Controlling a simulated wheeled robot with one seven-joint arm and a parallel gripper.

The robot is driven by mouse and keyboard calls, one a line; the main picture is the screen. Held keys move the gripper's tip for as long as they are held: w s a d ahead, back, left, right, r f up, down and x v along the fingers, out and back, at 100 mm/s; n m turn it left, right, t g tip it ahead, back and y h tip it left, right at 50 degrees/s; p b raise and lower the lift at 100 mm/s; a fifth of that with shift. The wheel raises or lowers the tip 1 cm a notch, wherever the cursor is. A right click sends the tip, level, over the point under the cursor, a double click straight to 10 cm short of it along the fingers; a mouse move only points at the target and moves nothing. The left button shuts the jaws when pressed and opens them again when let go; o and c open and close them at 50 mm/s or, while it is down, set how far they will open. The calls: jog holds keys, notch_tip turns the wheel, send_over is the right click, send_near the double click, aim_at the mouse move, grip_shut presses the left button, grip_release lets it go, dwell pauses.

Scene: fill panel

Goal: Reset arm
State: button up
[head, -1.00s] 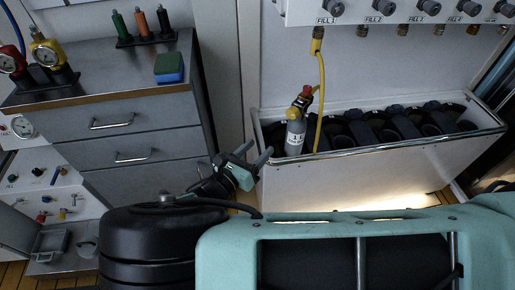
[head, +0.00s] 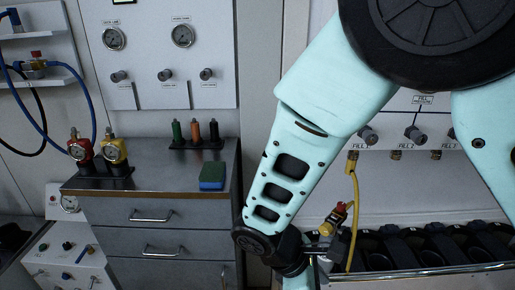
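My arm (head: 300,165) crosses the middle of the head view, pale turquoise with dark joints. My gripper (head: 318,248) is at its lower end, small and partly hidden behind the wrist, so its opening cannot be made out. It appears beside a small cylinder with a yellow and red valve (head: 335,220). The cylinder's body is mostly hidden. A yellow hose (head: 354,210) runs from the fill panel (head: 425,102) down to the valve area. I cannot tell whether the gripper touches the cylinder.
A rack trough (head: 410,272) with several black holders stands at the lower right. A gauge panel (head: 155,60) is on the wall behind.

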jog(key=s+d+r+m+y+p, duration=0.1)
jog(key=s+r+m+y, duration=0.2)
jog(key=r, duration=0.5)
jog(key=s+d+r+m+t+y+p, duration=0.1)
jog(key=s+r+m+y, duration=0.3)
jog(key=s+r+m, duration=0.2)
notch_tip(320, 180, up, 2)
jog(key=shift+r+y, duration=0.2)
jog(key=shift+y, duration=0.1)
